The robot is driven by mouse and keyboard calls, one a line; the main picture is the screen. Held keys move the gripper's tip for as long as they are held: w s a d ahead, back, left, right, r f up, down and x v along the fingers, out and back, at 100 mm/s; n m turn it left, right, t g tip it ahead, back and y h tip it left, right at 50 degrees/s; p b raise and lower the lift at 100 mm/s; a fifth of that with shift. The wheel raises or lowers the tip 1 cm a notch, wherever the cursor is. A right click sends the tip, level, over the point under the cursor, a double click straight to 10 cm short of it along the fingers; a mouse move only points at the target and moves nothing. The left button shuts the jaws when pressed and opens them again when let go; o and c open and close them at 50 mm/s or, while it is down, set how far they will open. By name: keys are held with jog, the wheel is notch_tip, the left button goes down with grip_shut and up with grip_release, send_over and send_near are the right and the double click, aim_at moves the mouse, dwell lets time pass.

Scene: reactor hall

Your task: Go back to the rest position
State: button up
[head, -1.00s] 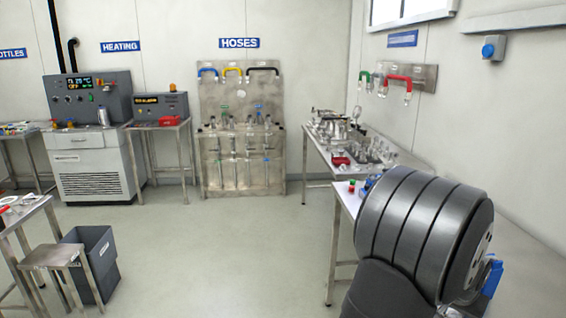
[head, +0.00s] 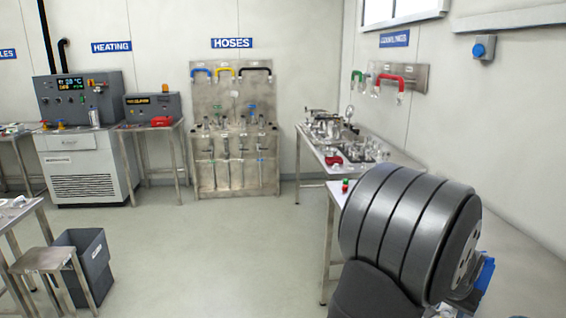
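The only part of my arm in view is a large dark grey ribbed link of mine at the lower right of the head view. A blue piece shows just behind its right edge, and I cannot tell what it belongs to. My gripper's fingers do not show. Nothing held can be seen.
A steel table (head: 325,245) stands beside my arm, partly hidden by it. Behind it is a bench with metal fittings (head: 330,130). The hose rack (head: 235,180), heating unit (head: 85,165), grey bin (head: 95,265) and stool (head: 42,260) stand farther off. The middle floor is clear.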

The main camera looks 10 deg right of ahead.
aim_at(448, 313)
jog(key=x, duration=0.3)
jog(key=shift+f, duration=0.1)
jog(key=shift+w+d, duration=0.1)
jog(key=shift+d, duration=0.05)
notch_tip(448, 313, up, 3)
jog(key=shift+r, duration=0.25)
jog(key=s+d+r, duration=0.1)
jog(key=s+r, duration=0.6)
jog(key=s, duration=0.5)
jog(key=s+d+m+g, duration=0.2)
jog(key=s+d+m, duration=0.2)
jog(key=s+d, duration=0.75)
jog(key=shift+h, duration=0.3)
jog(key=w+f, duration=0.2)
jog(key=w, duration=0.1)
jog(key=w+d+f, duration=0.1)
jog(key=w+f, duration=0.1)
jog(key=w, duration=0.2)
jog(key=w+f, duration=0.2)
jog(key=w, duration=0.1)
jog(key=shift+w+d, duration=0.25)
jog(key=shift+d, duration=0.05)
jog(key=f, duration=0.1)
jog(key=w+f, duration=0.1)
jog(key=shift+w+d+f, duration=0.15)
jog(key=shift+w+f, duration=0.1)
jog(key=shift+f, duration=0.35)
